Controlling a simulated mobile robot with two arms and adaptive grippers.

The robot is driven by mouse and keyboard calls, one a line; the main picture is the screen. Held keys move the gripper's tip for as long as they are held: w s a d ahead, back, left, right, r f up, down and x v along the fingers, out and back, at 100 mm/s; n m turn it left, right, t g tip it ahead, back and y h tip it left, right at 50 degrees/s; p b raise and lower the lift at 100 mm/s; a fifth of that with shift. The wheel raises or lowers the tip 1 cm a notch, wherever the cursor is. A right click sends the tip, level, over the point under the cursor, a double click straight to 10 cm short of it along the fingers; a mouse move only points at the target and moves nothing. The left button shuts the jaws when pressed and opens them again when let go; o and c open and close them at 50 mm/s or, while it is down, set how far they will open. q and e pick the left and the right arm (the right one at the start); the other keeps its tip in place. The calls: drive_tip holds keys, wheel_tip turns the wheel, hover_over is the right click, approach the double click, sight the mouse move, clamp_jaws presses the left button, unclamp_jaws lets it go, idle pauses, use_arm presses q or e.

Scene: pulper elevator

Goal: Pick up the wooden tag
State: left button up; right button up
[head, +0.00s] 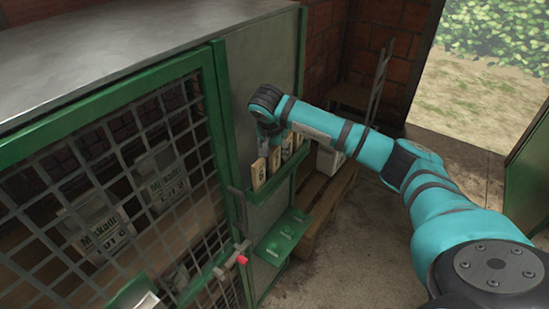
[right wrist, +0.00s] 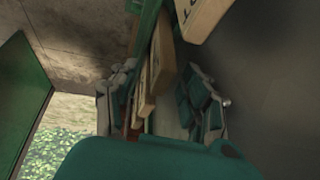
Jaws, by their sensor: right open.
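Several wooden tags with dark markings stand in a row in a green holder (head: 262,193) on the side of the cabinet. The nearest wooden tag (head: 258,174) shows a digit that looks like a 6. My right gripper (head: 271,141) is open at the row, just behind this front tag. In the right wrist view, my right gripper's fingers (right wrist: 160,108) stand on either side of a wooden tag (right wrist: 163,55); contact is not clear. Another tag (right wrist: 200,16) lies at the top, outside the fingers. My left gripper is not in view.
The metal-topped cabinet (head: 130,50) has a green mesh door (head: 110,180) with a red-tipped latch (head: 242,260). A green plate (head: 283,236) sits below the holder. A wooden pallet (head: 325,215) is on the floor behind. An open doorway (head: 490,80) is at the right.

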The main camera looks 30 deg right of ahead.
drive_tip(key=shift+f, duration=0.25)
clamp_jaws()
drive_tip(key=shift+r, duration=0.15)
